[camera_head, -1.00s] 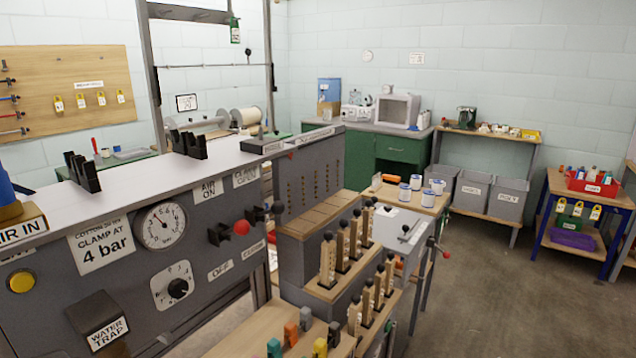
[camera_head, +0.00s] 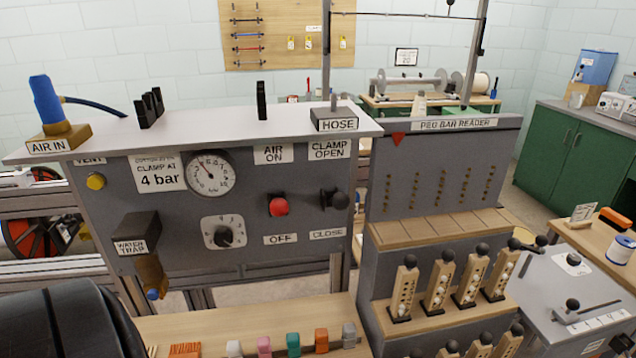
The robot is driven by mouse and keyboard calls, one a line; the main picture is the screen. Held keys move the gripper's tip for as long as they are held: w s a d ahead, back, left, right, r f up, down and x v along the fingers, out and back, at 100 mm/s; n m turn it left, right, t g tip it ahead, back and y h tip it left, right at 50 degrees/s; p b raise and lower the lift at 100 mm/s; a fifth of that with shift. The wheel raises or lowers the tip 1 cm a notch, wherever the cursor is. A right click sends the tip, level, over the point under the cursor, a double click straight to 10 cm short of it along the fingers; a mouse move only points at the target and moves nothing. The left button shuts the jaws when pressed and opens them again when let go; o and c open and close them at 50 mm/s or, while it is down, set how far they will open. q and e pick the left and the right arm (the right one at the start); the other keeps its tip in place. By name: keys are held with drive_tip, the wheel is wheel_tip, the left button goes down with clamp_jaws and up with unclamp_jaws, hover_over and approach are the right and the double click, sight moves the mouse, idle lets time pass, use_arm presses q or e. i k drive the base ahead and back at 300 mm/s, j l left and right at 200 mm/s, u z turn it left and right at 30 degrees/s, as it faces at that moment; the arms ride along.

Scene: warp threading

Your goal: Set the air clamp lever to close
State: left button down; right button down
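The air clamp lever (camera_head: 337,199) is a short black handle with a round knob on the grey control panel (camera_head: 190,240). It sits between the "CLAMP OPEN" label (camera_head: 329,150) above and the "CLOSE" label (camera_head: 327,234) below. Its knob sticks out from the panel face, and I cannot tell clearly which label it favours. To its left is the red-knobbed air lever (camera_head: 278,206), between "AIR ON" (camera_head: 273,154) and "OFF" (camera_head: 281,239). Neither of my grippers is in view.
The panel carries a pressure gauge (camera_head: 210,173), a dial (camera_head: 224,232) and a water trap (camera_head: 137,233). Right of it stands the peg bar reader (camera_head: 445,170) with wooden pegs. A wooden shelf (camera_head: 200,325) with coloured blocks lies below. The space before the levers looks clear.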

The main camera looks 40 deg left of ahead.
sight(340, 201)
drive_tip(key=i+l+u, duration=0.2)
drive_tip(key=u, duration=0.15)
drive_tip(key=i+l+u, duration=0.1)
drive_tip(key=l+u, duration=0.2)
drive_tip(key=l, duration=0.2)
drive_tip(key=i+l+u, duration=0.1)
drive_tip(key=l+u, duration=0.6)
drive_tip(key=i+l, duration=0.05)
drive_tip(key=l, duration=0.05)
